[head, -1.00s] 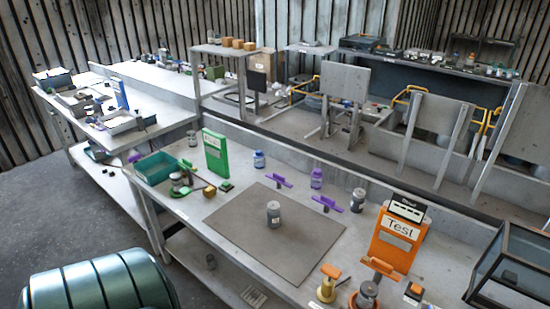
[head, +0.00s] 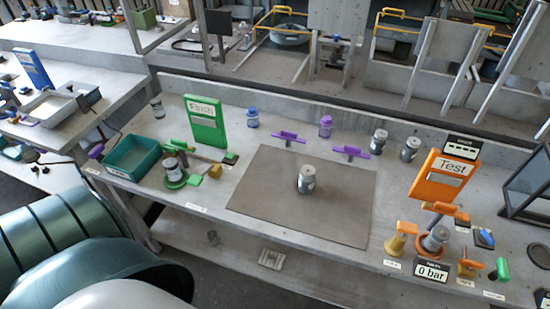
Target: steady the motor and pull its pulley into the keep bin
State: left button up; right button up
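A small grey upright cylinder (head: 306,180) with a pale label stands on the brown mat (head: 262,205) in the middle of the bench. I cannot tell whether it is the motor, and I make out no pulley. An open green bin (head: 133,170) stands at the bench's left end; its label is too small to read, so I cannot tell if it is the keep bin. Neither of my grippers is in view.
A green sign (head: 206,123) and a jar on a green base (head: 174,173) stand left of the mat. An orange "Test" sign (head: 443,178) and a "0 bar" display (head: 431,271) stand right. Purple-handled parts (head: 350,152) line the back. A teal ribbed drum-like shape (head: 50,245) fills the lower left.

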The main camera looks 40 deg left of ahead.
aim_at(305, 187)
jog(key=k+j, duration=0.1)
jog(key=j, duration=0.3)
jog(key=k+j, duration=0.1)
jog(key=j, duration=0.35)
jog(key=k+j, duration=0.1)
jog(key=j, duration=0.3)
